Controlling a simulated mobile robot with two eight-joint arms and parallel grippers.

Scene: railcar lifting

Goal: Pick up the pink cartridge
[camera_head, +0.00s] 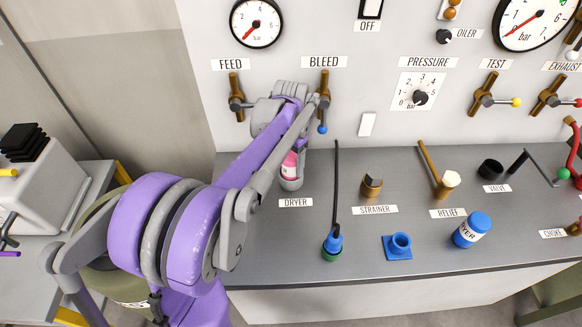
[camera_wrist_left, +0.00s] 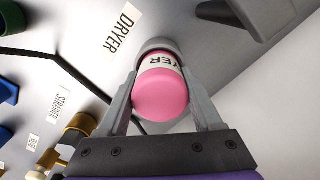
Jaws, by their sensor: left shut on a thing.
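The pink cartridge (camera_head: 289,165) with a white lettered band stands by the DRYER label, largely hidden behind my left arm in the head view. Its lower end meets a grey cup-like holder (camera_head: 291,184); I cannot tell how deep it sits. In the left wrist view the pink cartridge (camera_wrist_left: 161,97) lies between the two grey fingers of my left gripper (camera_wrist_left: 164,78), which is shut on it. A grey ring (camera_wrist_left: 156,46) shows at its far end. In the head view the fingers are mostly hidden by the arm. My right gripper is not in view.
A blue DRYER cartridge (camera_head: 471,230), a blue fitting (camera_head: 398,247) and a black rod in a blue-green base (camera_head: 332,245) stand on the grey bench. The panel behind has the FEED (camera_head: 237,97) and BLEED (camera_head: 323,90) valves close to my left arm.

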